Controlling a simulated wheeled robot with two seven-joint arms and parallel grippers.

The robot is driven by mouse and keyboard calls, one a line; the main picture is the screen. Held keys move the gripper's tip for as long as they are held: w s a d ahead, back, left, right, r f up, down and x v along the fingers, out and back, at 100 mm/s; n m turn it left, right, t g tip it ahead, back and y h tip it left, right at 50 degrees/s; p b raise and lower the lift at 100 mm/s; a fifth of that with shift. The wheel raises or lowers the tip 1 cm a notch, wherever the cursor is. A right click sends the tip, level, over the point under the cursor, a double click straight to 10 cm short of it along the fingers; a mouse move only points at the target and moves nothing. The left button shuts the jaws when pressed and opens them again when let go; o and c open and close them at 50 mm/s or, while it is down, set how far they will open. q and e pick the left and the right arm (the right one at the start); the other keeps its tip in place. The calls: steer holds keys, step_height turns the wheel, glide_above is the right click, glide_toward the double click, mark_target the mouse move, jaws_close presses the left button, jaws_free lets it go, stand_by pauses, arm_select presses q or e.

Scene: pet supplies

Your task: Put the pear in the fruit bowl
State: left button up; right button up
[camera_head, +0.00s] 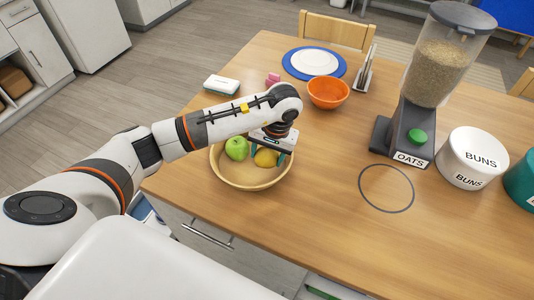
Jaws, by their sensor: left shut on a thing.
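The wooden fruit bowl (250,184) stands near the table's front left edge. A green apple (237,148) lies in its left part. My left gripper (267,155) reaches down over the bowl's right part and is shut on a yellow fruit, which I take for the pear (265,158). The pear is inside the bowl's outline, to the right of the apple. I cannot tell whether it touches the bowl's floor. The gripper body hides part of the bowl's back rim. My right gripper is not in view.
An orange bowl (328,93), a white plate (314,61) on a blue mat, a pink item (273,79) and a white box (221,85) stand behind. The oats dispenser (413,130) and buns canister (472,158) stand right. The table around the dark ring (386,211) is clear.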

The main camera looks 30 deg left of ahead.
arm_select(q)
steer(key=shift+f, duration=0.7)
steer(key=shift+f, duration=0.2)
steer(key=o, duration=0.9)
steer(key=shift+c, duration=0.2)
steer(key=shift+r, duration=0.1)
